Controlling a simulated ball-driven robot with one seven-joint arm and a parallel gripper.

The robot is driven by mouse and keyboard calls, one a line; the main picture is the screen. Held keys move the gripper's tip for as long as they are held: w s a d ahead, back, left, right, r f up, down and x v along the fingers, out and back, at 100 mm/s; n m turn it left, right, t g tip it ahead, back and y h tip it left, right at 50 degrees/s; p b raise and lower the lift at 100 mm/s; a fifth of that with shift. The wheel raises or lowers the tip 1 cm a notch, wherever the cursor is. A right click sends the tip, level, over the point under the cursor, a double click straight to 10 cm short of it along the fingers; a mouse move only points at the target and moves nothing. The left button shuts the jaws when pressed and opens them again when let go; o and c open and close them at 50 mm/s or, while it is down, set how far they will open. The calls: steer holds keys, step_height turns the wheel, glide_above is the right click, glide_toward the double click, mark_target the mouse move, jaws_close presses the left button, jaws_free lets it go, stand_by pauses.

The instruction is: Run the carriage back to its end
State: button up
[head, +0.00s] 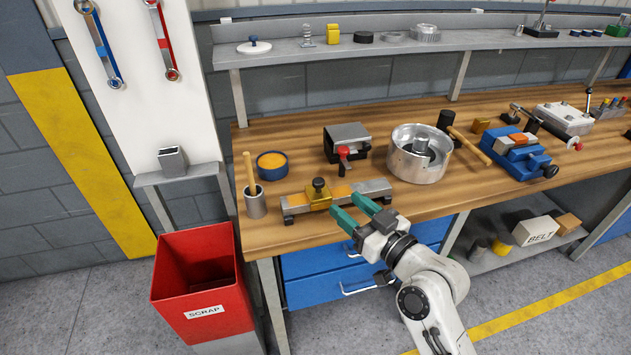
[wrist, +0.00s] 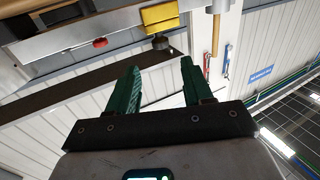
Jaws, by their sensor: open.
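The carriage (head: 318,194) is a yellow-brass block with a dark knob on top. It sits on a grey metal rail (head: 372,187) near the bench's front edge, left of the rail's middle. In the wrist view the carriage (wrist: 160,17) and its dark knob show at the top, beyond my fingertips. My gripper (head: 346,204) has green fingers, spread apart with nothing between them. In the head view its fingertips are just right of the carriage and partly cover the front of the rail. Whether they touch the rail cannot be told.
A cup with a wooden handle (head: 255,205) stands close to the rail's left end. Behind the rail are a blue-rimmed tub (head: 272,165), a dark block with a red knob (head: 346,144) and a metal housing (head: 415,165). A red scrap bin (head: 196,280) stands at lower left.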

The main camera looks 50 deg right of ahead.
mark_target(322, 185)
steer(key=p+x, duration=0.2)
steer(key=x, duration=0.8)
steer(key=shift+w+p, duration=0.25)
steer(key=shift+p, duration=0.1)
steer(key=shift+c, duration=0.3)
jaws_close()
